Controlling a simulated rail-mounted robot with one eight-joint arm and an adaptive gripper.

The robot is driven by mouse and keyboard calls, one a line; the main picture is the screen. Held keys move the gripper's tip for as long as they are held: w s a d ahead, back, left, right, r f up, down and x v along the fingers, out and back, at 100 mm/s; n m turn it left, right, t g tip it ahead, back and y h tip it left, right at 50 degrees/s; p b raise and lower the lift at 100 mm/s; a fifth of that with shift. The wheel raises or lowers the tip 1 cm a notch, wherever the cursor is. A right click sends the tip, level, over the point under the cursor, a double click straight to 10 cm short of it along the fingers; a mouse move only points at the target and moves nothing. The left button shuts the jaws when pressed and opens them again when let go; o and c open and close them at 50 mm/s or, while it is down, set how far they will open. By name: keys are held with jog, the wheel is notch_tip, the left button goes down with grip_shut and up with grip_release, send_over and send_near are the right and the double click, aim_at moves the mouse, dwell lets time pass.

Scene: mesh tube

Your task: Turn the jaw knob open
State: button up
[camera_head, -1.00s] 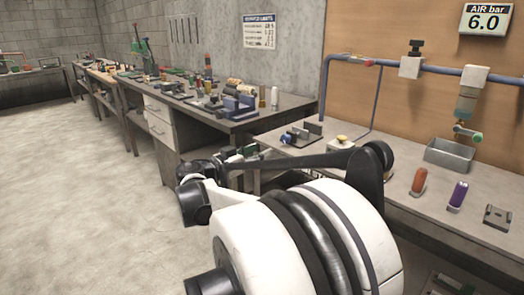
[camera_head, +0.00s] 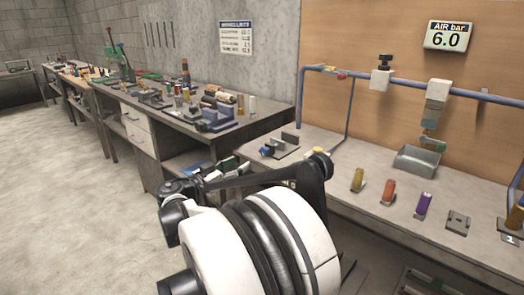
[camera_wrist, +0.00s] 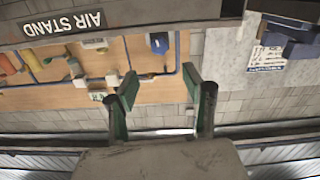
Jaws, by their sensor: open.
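A small grey fixture (camera_head: 284,146) with upright plates sits at the left end of the near bench in the head view. A blue round part (camera_head: 266,151), possibly the jaw knob, is at its left side. At this size I cannot tell how it is turned. In the wrist view my gripper (camera_wrist: 160,85) has its two green-padded fingers spread apart with nothing between them. It is well away from the wall and benches shown there. In the head view the arm's bulky white and black links fill the lower middle, and the fingers cannot be made out clearly.
The near bench (camera_head: 335,193) also bears a grey tray (camera_head: 417,162), an amber cylinder (camera_head: 358,180), an orange one (camera_head: 388,192) and a purple one (camera_head: 423,206). A blue pipe (camera_head: 477,96) runs above. A cluttered bench (camera_head: 180,120) stands left; the floor (camera_head: 70,200) is open.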

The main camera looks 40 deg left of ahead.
aim_at(262, 151)
jog(key=w, duration=0.4)
jog(key=w+b, duration=0.1)
jog(key=w, duration=0.3)
jog(key=w+b, duration=0.1)
jog(key=w, duration=0.3)
jog(key=shift+d, duration=0.3)
grip_shut()
jog(key=shift+n, duration=2.4)
grip_release()
